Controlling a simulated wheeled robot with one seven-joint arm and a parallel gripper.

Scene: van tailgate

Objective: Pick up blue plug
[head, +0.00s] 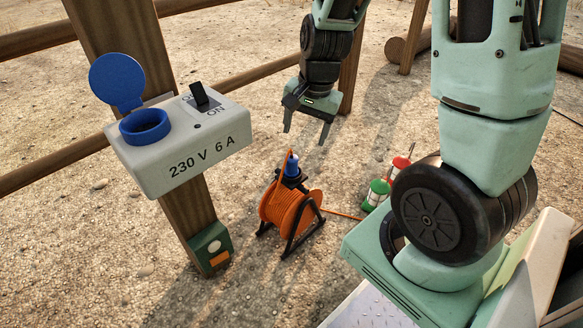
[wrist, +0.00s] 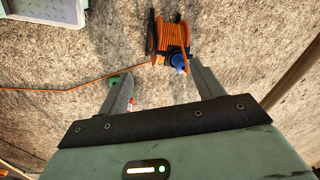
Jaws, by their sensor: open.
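The blue plug (head: 292,164) points up from a black holder at the top of an orange cable reel (head: 290,209) on the ground. My gripper (head: 305,138) hangs above the reel, open and empty, its fingers pointing down. The plug is apart from the fingers, a little below them in the head view. In the wrist view the plug (wrist: 179,62) shows just beyond the right finger's tip, beside the reel. My gripper's fingers (wrist: 158,78) are spread wide there with nothing between them.
A grey socket box (head: 180,142) with an open blue lid is fixed to a wooden post at left. A small green box (head: 210,247) sits lower on the post. Green and red items (head: 383,187) lie right of the reel. Wooden rails stand behind.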

